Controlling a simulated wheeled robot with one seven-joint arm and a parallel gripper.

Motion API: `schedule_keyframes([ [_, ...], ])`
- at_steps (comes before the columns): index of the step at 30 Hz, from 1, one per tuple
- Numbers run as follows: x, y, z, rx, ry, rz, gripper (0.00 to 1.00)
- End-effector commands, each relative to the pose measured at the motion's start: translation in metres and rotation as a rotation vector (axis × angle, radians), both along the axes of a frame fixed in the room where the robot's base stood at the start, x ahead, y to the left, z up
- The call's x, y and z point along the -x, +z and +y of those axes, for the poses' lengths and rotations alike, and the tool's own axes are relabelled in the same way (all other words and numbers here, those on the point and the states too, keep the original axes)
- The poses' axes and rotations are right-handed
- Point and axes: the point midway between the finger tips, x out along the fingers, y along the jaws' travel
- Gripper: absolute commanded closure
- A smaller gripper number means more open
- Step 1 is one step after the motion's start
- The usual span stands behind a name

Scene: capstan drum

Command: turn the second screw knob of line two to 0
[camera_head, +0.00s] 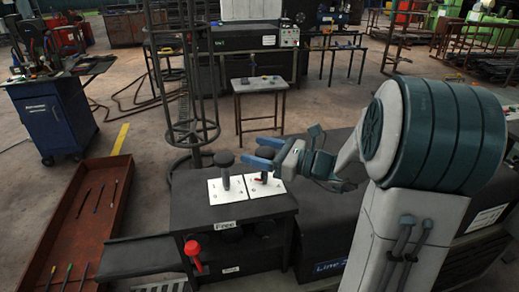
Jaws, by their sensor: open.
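A black cabinet (193,210) carries two white scale plates. On the left plate (228,193) stands a dark knob (224,160) on a post. On the right plate (265,189) stands another dark post with a small red mark near its foot; its knob (266,153) is partly hidden by my gripper. My gripper (262,153) reaches in from the right with its blue fingers apart, at about the height of the right knob. I cannot tell if the fingers touch that knob. The scale figures are too small to read.
A "Line 2" label (330,267) is on the dark machine side, right of the cabinet. A red handle (193,252) sticks out from the cabinet front. A rusty tray (109,165) with rods lies at left. A tall round metal rack (190,132) stands behind the cabinet.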

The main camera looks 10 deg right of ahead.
Motion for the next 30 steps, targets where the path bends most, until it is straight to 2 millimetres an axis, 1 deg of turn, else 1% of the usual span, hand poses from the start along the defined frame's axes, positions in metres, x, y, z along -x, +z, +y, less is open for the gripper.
schedule_keyframes([
  [3, -0.0028, 0.0003, 0.0040, -0.001, 0.000, -0.001, 0.32],
  [10, -0.0031, 0.0002, 0.0044, 0.000, 0.000, -0.001, 0.32],
  [11, -0.0031, 0.0002, 0.0044, 0.000, 0.000, -0.001, 0.35],
  [12, -0.0031, 0.0002, 0.0045, 0.000, 0.000, -0.001, 0.46],
  [14, -0.0030, 0.0001, 0.0044, 0.001, 0.000, -0.001, 0.63],
  [15, -0.0030, 0.0001, 0.0044, 0.001, 0.000, -0.001, 0.74],
  [16, -0.0030, 0.0001, 0.0044, 0.001, 0.000, -0.001, 0.76],
  [17, -0.0029, 0.0001, 0.0043, 0.001, 0.000, -0.001, 0.76],
  [18, -0.0032, 0.0000, -0.0007, 0.001, -0.001, -0.001, 0.76],
  [30, -0.0029, 0.0001, 0.0038, 0.001, 0.008, -0.001, 0.76],
])
